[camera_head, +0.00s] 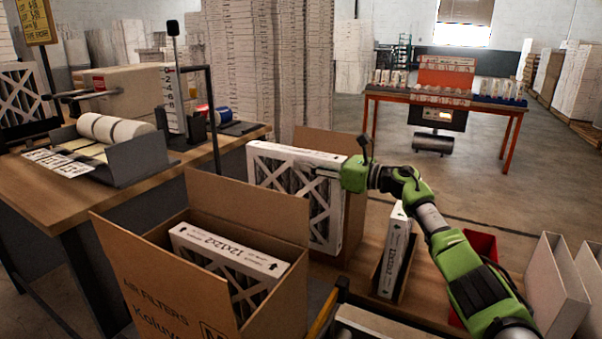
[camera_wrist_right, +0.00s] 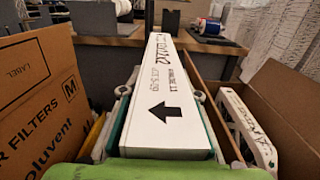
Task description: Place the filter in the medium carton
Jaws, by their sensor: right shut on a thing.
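My right gripper (camera_head: 328,172) is shut on the edge of a white-framed filter (camera_head: 298,205), held upright with its lattice face showing. In the right wrist view the held filter's white edge (camera_wrist_right: 165,115), with a black arrow, lies between the fingers (camera_wrist_right: 158,94). The medium carton (camera_head: 160,290), marked M, stands open at the front left. Another filter (camera_head: 228,255), printed 12x12x2, stands inside it. The held filter is behind and to the right of this carton, apart from its contents. Its lower edge is partly hidden by a flap. My left gripper is not in view.
Another open carton (camera_head: 352,215) stands behind the held filter. A narrow holder with a filter (camera_head: 393,255), a red bin (camera_head: 480,245) and white panels (camera_head: 555,285) are to the right. A side table (camera_head: 45,195) with label rolls (camera_head: 115,130) is at left.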

